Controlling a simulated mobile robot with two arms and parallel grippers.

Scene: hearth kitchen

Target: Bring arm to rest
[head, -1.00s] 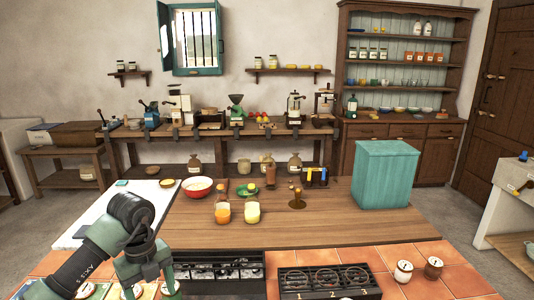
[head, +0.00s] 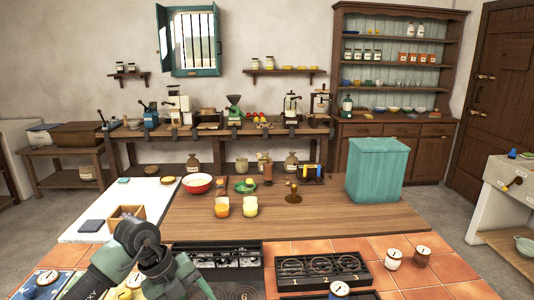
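My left arm comes in at the bottom left, bent, with a black joint at its top. Its grey-green end, my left gripper (head: 182,281), hangs low in front of the tiled counter edge, left of the dark stove. Its fingertips are not clearly visible, and I cannot see whether they hold anything. My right arm and gripper are not in view.
A small wooden box (head: 126,213) and a dark slab (head: 91,226) lie near the arm on the white board (head: 80,210). The stove (head: 215,254) and a burner rack (head: 318,269) are to its right. The wooden counter's middle (head: 300,224) is clear.

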